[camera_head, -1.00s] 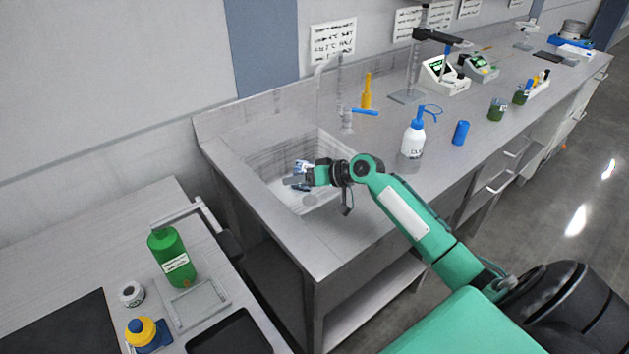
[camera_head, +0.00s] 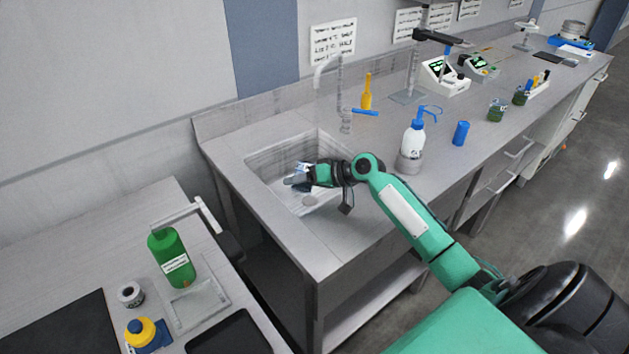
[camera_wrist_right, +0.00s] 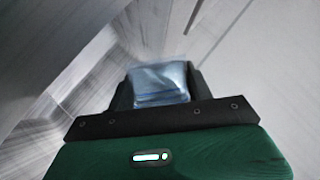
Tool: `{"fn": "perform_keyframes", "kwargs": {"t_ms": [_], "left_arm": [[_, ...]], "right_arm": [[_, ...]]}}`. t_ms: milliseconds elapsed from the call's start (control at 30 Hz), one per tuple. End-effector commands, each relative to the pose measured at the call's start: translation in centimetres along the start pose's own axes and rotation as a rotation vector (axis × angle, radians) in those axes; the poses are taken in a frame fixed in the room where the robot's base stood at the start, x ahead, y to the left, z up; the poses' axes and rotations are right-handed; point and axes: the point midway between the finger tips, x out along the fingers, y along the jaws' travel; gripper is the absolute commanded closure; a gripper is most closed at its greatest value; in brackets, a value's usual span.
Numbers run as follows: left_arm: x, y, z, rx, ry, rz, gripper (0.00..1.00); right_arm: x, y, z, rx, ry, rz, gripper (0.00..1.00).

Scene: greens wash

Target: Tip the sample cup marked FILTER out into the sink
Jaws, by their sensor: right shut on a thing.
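My right gripper (camera_head: 301,178) is over the sink (camera_head: 262,171), inside its opening and above the basin floor. It is shut on a small pale blue-white cup, which shows between its fingers in the right wrist view (camera_wrist_right: 160,82). In the head view the cup (camera_head: 302,168) is small and partly hidden by the gripper. Its marking cannot be read, and I cannot tell how far it is tilted or whether anything is left in it. My left gripper is not in view.
The faucet (camera_head: 318,85) stands behind the sink. A green bottle (camera_head: 171,256) stands on the lower left bench.

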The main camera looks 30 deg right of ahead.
Motion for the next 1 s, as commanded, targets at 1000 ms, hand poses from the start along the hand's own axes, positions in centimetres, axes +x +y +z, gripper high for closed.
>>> {"fn": "perform_keyframes", "kwargs": {"t_ms": [1000], "left_arm": [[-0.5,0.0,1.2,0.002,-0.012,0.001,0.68]], "right_arm": [[-0.1,-0.3,-0.2,0.124,-0.027,-0.052,0.72]]}}
